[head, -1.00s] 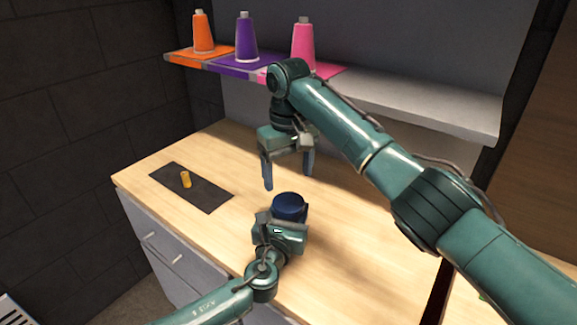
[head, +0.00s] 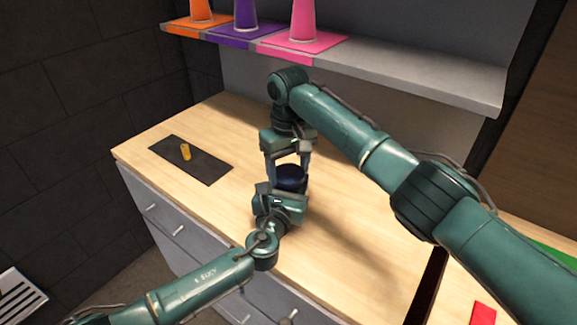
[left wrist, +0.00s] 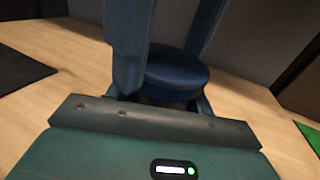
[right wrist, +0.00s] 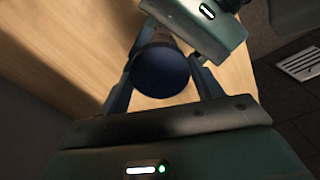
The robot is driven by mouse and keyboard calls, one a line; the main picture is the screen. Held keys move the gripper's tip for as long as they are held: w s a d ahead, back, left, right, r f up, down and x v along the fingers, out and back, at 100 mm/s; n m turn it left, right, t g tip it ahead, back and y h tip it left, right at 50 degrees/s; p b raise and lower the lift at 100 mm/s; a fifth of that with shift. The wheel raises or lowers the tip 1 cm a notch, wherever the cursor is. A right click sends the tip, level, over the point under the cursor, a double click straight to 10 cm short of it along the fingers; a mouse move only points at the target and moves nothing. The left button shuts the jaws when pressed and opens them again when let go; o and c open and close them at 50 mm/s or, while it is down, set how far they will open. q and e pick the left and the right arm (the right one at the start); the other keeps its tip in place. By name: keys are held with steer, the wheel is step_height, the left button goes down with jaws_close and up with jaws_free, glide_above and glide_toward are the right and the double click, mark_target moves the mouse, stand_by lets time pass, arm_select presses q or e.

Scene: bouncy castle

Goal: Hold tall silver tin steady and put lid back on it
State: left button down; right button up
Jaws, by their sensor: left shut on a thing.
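A round dark blue top (head: 291,181), which looks like the lid, stands upright over the worktop; it also shows in the left wrist view (left wrist: 175,74) and the right wrist view (right wrist: 161,73). The tin body below it is mostly hidden, and I see no clear silver. My left gripper (head: 286,192) is low and shut on the tin from the near side. My right gripper (head: 289,172) points down from above, open, with one finger on each side of the blue top. I cannot tell whether its fingers touch it.
The grey shelf (head: 430,83) above holds orange (head: 201,10), purple (head: 245,14) and pink (head: 303,20) cones on coloured mats. The worktop (head: 365,215) is clear on the right.

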steer(key=c, duration=0.5)
steer(key=shift+c, duration=0.2)
steer(key=o, duration=1.2)
steer(key=shift+c, duration=0.2)
steer(key=shift+a, duration=0.1)
step_height(320, 180, up, 12)
arm_select(q)
steer(key=c, duration=0.5)
jaws_free()
arm_select(e)
steer(key=shift+d, duration=0.2)
